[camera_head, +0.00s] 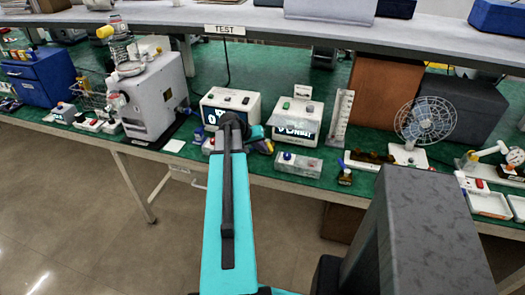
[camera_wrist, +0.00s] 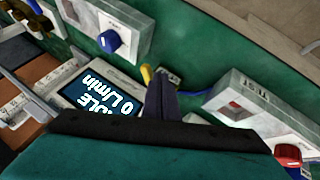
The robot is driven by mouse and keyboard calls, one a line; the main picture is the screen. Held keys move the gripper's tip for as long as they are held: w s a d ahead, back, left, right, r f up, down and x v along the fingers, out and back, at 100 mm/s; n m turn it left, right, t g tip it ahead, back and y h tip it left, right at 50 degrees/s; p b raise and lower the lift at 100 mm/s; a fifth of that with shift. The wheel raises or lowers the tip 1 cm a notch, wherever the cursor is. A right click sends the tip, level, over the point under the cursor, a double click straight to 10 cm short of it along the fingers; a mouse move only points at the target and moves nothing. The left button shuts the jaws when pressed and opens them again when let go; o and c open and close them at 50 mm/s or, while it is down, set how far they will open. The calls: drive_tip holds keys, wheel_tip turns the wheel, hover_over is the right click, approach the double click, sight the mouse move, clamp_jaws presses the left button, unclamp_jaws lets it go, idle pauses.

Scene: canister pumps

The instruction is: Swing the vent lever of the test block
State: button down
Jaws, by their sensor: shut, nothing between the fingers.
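My gripper (camera_wrist: 160,88) reaches over the bench; its dark fingers are shut and empty in the wrist view. A small yellow piece (camera_wrist: 147,74) shows right at the fingertips, beside a small grey block (camera_wrist: 168,77). It looks like a lever on that block, but the fingers hide part of both. I cannot tell whether the fingers touch it. In the head view, my wrist hides most of this spot. A grey block with a blue knob (camera_wrist: 110,40) lies to the left in the wrist view; it also shows in the head view (camera_head: 298,163).
A display unit reading 0 L/min (camera_wrist: 100,97) stands close to the fingers. Another grey block (camera_wrist: 238,106) is at right in the wrist view. In the head view, a TEST sign (camera_head: 225,29) hangs from the shelf and a fan (camera_head: 425,120) stands at right.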

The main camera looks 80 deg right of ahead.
drive_tip(key=shift+w+d, duration=0.1)
drive_tip(key=shift+w, duration=0.3)
drive_tip(key=shift+w, duration=0.1)
drive_tip(key=shift+w+a, duration=0.45)
drive_tip(key=shift+w, duration=0.25)
drive_tip(key=shift+w+a+r+b, duration=0.1)
drive_tip(key=shift+w+a+b, duration=0.25)
drive_tip(key=shift+w, duration=0.25)
drive_tip(key=shift+w+a+r+b, duration=0.1)
drive_tip(key=shift+w+a+b, duration=0.1)
drive_tip(key=shift+w+a, duration=0.35)
drive_tip(key=s+b+v, duration=0.1)
drive_tip(key=v, duration=0.8)
drive_tip(key=shift+r+b, duration=0.2)
drive_tip(key=shift+b, duration=0.2)
drive_tip(key=shift+w+a, duration=0.1)
drive_tip(key=shift+a, duration=0.05)
